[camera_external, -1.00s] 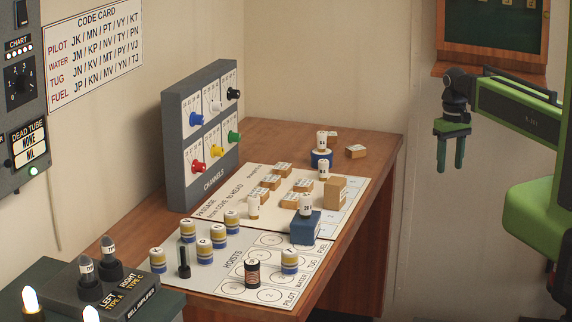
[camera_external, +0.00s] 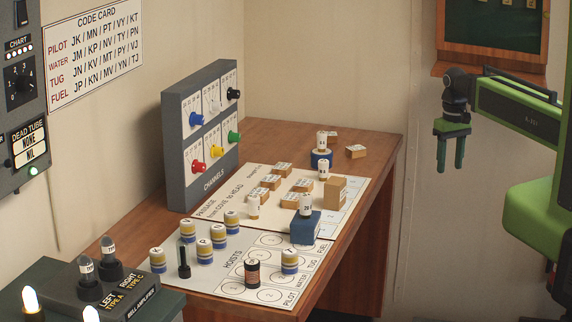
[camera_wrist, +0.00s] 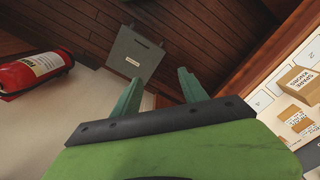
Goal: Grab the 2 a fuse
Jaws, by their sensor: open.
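One stands on a blue block (camera_external: 305,228); this fuse (camera_external: 305,205) has a dark label that looks like 2 A, but the print is too small to be sure. My gripper (camera_external: 451,158) hangs open and empty, fingers down, well right of the desk. In the wrist view its two fingers (camera_wrist: 158,88) are apart with no fuse between them.
Several cartons (camera_external: 303,186) and striped cylinders (camera_external: 204,250) crowd the desk (camera_external: 370,150). A grey channels panel (camera_external: 205,140) stands at its back left. In the wrist view, a red extinguisher (camera_wrist: 35,72) is at left and a spare-marked carton (camera_wrist: 300,82) at right.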

